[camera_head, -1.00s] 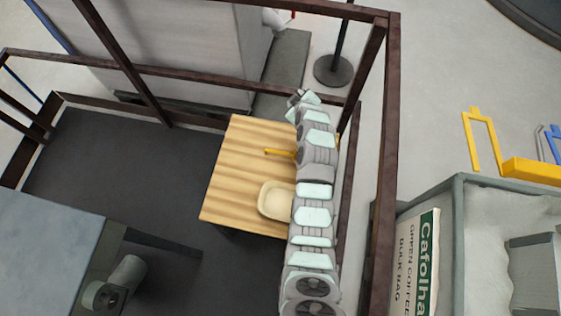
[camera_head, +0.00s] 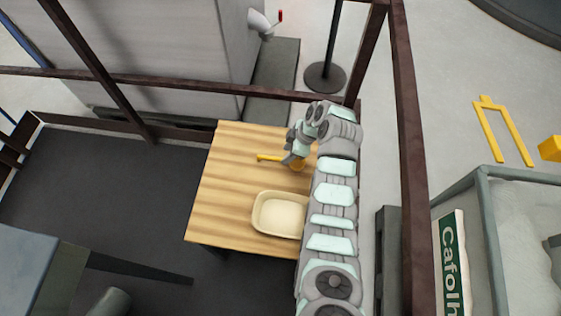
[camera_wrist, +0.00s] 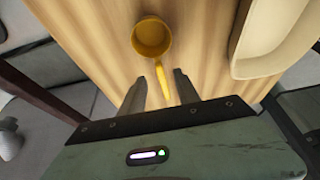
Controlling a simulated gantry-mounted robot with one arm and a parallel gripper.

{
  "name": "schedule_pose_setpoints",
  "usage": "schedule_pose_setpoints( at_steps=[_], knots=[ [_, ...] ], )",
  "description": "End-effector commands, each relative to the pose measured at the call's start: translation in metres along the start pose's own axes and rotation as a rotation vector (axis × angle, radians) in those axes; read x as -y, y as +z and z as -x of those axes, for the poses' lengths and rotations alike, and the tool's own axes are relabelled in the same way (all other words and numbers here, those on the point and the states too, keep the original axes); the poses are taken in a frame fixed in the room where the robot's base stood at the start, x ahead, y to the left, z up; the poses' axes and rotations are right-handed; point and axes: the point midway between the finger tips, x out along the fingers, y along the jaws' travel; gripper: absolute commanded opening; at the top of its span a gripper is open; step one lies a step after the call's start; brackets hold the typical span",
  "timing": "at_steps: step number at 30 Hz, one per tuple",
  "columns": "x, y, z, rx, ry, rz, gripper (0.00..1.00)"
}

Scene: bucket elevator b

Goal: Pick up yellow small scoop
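The yellow small scoop (camera_wrist: 151,40) lies on the wooden table, its round bowl away from my gripper and its handle pointing back toward it in the wrist view. In the head view its handle (camera_head: 268,157) points left, and its bowl is partly hidden by my arm. My gripper (camera_wrist: 160,85) is open, with its two dark fingers apart on either side of the handle's end in the wrist view. I cannot tell how high the fingers are above the handle. My gripper also shows in the head view (camera_head: 290,161), over the table by the scoop.
A cream tray (camera_head: 259,213) sits on the wooden table (camera_head: 222,190) near the scoop. Dark brown railings (camera_head: 415,170) run around the platform. A large grey box (camera_head: 175,60) stands behind the far rail. The table's left part is clear.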

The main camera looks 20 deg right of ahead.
Motion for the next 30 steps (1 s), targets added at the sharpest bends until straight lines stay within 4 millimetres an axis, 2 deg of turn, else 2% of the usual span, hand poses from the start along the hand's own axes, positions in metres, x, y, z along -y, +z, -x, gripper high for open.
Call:
schedule_pose_setpoints(
  at_steps=[5, 13, 20, 30],
  knots=[
    [0.001, 0.0, -0.015, 0.0, -0.001, 0.0, 0.38],
    [0.001, -0.002, -0.054, 0.0, -0.001, 0.0, 0.38],
    [0.001, -0.003, -0.057, 0.0, 0.0, 0.001, 0.38],
    [0.001, -0.003, -0.057, 0.0, 0.001, 0.0, 0.13]
  ],
)
